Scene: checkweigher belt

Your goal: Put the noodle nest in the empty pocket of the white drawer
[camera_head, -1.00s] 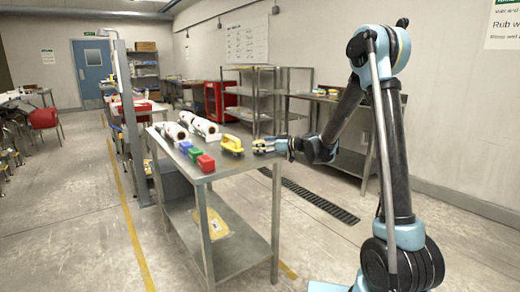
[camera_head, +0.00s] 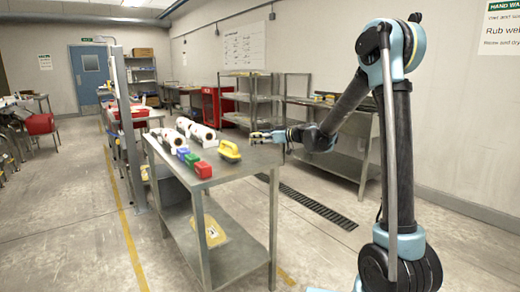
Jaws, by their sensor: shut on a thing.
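My gripper (camera_head: 262,136) is out at the left end of my arm, just beyond the right edge of the steel table in the picture. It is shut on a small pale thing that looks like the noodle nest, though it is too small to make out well. The white drawer and its empty pocket cannot be made out in this view.
The steel table (camera_head: 233,171) holds a yellow-handled tool (camera_head: 229,151), a red block (camera_head: 203,169), a green block (camera_head: 191,160), a blue block (camera_head: 182,153) and white rolls (camera_head: 200,133). Shelves (camera_head: 245,100) and a red cabinet (camera_head: 213,103) stand behind.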

